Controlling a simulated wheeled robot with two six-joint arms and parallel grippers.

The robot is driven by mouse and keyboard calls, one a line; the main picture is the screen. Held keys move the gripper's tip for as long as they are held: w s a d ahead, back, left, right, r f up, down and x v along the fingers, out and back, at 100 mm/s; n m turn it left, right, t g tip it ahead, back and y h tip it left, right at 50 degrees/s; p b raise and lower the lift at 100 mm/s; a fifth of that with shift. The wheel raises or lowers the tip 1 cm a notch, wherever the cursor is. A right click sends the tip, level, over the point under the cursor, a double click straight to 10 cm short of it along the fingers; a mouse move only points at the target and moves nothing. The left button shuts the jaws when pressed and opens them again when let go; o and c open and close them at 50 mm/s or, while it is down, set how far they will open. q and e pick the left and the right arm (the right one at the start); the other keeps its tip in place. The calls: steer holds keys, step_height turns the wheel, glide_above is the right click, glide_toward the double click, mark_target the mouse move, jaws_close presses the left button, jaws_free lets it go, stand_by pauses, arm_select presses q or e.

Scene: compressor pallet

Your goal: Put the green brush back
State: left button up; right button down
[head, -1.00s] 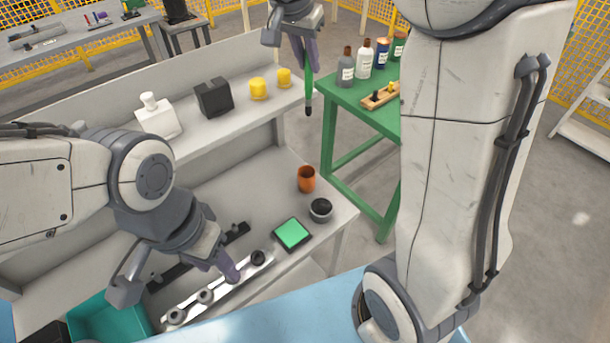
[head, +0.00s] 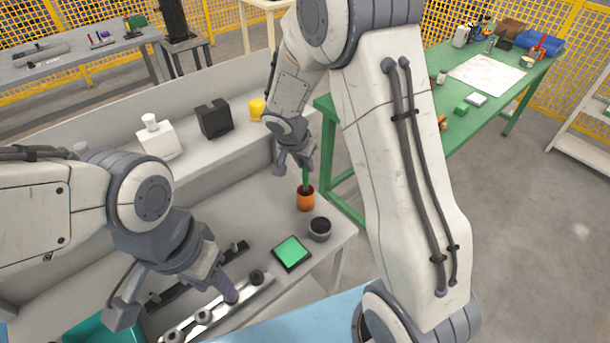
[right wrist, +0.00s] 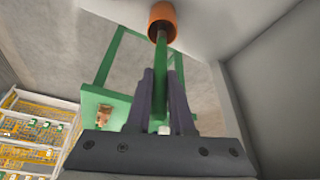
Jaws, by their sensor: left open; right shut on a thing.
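The green brush (head: 305,176) is upright in the head view, its lower end at the mouth of the orange cup (head: 306,201) on the grey bench. My right gripper (head: 302,166) is shut on the brush above the cup. In the right wrist view the brush (right wrist: 161,85) runs between the two fingers to the orange cup (right wrist: 162,18), and its far end is hidden by the cup. Whether it touches the bottom cannot be told. My left gripper (head: 180,306) is open over the rail with dark rings, at the lower left of the head view.
A dark round pot (head: 320,229) and a green-topped pad (head: 291,252) stand close to the cup. A white bottle (head: 157,138), black block (head: 214,118) and yellow cup (head: 257,109) stand on the shelf behind. A green table (head: 462,125) is to the right.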

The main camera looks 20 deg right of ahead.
mark_target(304, 175)
step_height(304, 175, down, 5)
steer(key=shift+r+b, duration=0.15)
steer(key=shift+b, duration=0.2)
steer(key=c, duration=0.8)
jaws_free()
steer(key=v, duration=1.2)
steer(key=s+a+r+n+g+y, duration=0.1)
steer(key=s+a+n, duration=0.3)
steer(key=s, duration=0.4)
steer(key=s+a+r+n+g+y, duration=0.1)
steer(key=s+a+n, duration=0.3)
steer(key=s+n, duration=0.3)
steer(key=s+a+r+n+g+y, duration=0.1)
steer(key=s+a+n+y, duration=0.1)
steer(key=s+n, duration=0.4)
steer(key=s+a, duration=0.1)
steer(key=s, duration=0.4)
steer(key=shift+a+b, duration=0.3)
steer(key=shift+a, duration=0.1)
steer(key=shift+r, duration=0.15)
